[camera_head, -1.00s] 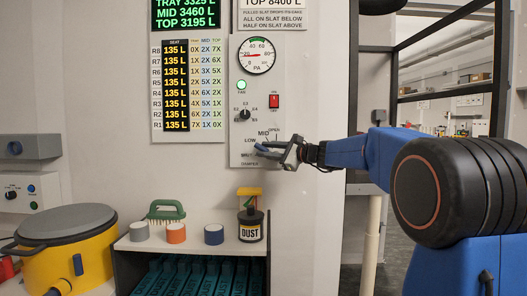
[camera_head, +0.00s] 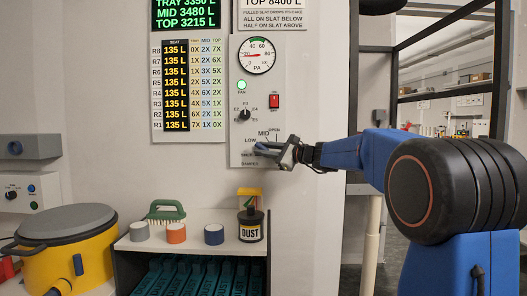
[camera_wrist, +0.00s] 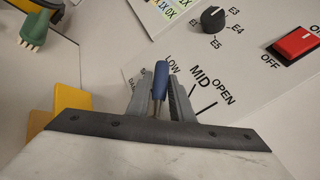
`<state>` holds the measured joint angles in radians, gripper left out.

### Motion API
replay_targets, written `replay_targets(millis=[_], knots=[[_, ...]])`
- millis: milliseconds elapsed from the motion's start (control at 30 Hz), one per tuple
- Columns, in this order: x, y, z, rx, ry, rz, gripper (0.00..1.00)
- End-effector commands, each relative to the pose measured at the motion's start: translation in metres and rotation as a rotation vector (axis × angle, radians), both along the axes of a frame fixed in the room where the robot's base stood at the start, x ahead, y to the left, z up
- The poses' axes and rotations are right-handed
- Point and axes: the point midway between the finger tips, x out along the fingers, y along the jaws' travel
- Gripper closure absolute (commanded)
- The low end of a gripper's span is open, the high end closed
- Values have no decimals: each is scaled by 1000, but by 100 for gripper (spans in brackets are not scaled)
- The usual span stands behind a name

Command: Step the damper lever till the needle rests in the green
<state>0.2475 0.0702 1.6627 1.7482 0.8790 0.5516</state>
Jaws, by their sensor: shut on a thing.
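The damper lever has a blue handle (camera_wrist: 160,82) and shows in the wrist view between the fingers, its tip beside the LOW mark. My gripper (camera_wrist: 158,98) is shut on it; in the head view my gripper (camera_head: 281,151) reaches the panel from the right and hides most of the lever and part of the lower scale. MID and OPEN lie to the right of the lever. The round PA gauge (camera_head: 257,68) is at the panel's top. Its red needle (camera_head: 248,55) points left, and the green band (camera_head: 259,41) is along the top of the dial, apart from the needle.
The panel holds a lit green fan lamp (camera_head: 241,84), a black selector knob (camera_head: 245,114) and a red switch (camera_head: 274,101) above the lever. Below, a shelf (camera_head: 190,241) carries a brush, several small cylinders and a dust tin (camera_head: 250,231). A dark frame stands to the right.

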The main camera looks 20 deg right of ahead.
Motion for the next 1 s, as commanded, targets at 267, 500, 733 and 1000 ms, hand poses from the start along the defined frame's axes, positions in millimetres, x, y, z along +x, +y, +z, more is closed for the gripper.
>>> replay_targets(millis=[267, 500, 733, 1000], knots=[[-2, -5, 6, 155, -48, 1, 100], [-4, -12, 12, 310, -98, 2, 100], [-5, -16, 16, 413, -132, 0, 100], [-6, -19, 18, 460, -148, 1, 100]])
